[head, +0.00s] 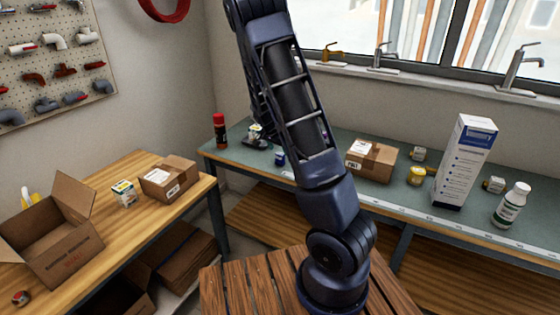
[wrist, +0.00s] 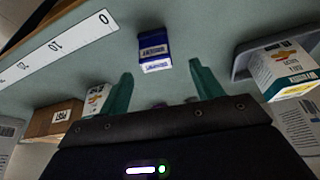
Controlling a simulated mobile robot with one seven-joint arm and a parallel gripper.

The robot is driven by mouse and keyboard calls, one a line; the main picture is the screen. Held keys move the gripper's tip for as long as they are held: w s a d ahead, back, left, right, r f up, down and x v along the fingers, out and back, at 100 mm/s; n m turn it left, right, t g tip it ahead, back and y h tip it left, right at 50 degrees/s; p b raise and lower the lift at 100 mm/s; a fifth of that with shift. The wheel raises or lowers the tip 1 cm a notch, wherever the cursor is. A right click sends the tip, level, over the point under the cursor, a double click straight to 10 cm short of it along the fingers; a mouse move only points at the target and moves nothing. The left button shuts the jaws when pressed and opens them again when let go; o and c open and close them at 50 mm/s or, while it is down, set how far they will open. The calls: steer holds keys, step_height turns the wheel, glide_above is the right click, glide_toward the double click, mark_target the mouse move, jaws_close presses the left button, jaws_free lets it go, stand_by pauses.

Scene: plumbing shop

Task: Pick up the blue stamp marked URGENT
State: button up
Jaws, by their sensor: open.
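A small blue block with a white printed label, which looks like the stamp (wrist: 154,50), sits on the green bench top in the wrist view. Its lettering is too small to read. A small blue item on the back bench in the head view (head: 280,158) appears to be the same thing. My gripper (wrist: 160,74) is open, its two green fingers apart and nothing between them. The stamp lies just beyond the fingertips, roughly centred between them. In the head view my arm reaches over the back bench and the gripper itself cannot be made out.
A small carton (wrist: 284,70) on a grey tray stands right of the fingers; a brown box (wrist: 52,120) is at left. The bench also holds a red spray can (head: 220,131), a tall white box (head: 465,162) and a white bottle (head: 510,205). A ruler strip (wrist: 62,48) runs along the bench edge.

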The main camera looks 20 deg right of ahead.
mark_target(280, 154)
steer(key=shift+s+x, duration=0.15)
steer(key=shift+x, duration=1.3)
steer(key=shift+s+x, duration=0.15)
steer(key=shift+x, duration=1.3)
steer(key=shift+a, duration=0.1)
steer(key=c, duration=1.1)
steer(key=shift+o, duration=0.2)
